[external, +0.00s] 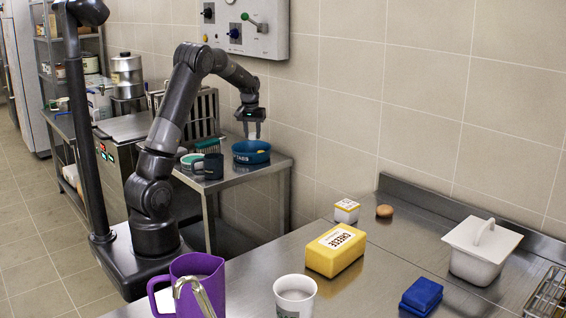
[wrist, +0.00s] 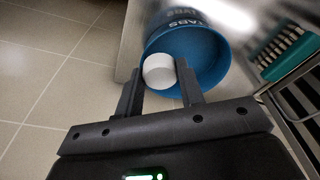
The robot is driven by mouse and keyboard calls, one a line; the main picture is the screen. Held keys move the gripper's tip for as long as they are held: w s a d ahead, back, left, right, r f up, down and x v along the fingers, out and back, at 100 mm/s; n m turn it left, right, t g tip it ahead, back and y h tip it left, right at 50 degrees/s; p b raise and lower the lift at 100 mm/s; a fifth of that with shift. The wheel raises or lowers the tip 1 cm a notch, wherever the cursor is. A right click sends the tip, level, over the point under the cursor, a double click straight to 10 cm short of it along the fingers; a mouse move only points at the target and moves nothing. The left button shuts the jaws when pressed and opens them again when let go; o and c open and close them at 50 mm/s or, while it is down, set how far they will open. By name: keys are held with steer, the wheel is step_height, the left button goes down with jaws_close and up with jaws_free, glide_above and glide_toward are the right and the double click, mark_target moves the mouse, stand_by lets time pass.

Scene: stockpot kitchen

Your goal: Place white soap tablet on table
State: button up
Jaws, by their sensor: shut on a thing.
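The white soap tablet (wrist: 159,70) is a pale round block between my gripper's fingers in the wrist view. My gripper (wrist: 160,88) is shut on it. A blue bowl (wrist: 207,55) marked "TABS" lies behind the tablet in that view. The bowl stands on a small metal table (external: 240,183) by the wall. A larger metal table (external: 250,277) fills the foreground.
A dark mug (external: 209,166) and a green-rimmed container (external: 190,160) stand left of the bowl. The large table holds a purple jug (external: 197,282), white cup (external: 294,296), cheese block (external: 335,251), blue block (external: 421,296) and white lidded tub (external: 480,255). Bare metal shows between them.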

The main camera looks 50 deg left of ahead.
steer(key=shift+n, duration=0.9)
steer(key=s+a+f, duration=0.2)
steer(key=a, duration=0.4)
steer(key=s+a+f, duration=0.2)
steer(key=a, duration=0.5)
steer(key=s+a+f, duration=0.2)
steer(key=s+a, duration=0.1)
steer(key=a, duration=0.4)
steer(key=shift+s+f, duration=0.1)
steer(key=shift+f, duration=0.3)
steer(key=shift+a+f, duration=0.3)
steer(key=shift+a, duration=0.05)
steer(key=shift+f, duration=1.9)
steer(key=shift+f, duration=0.15)
steer(key=o, duration=1)
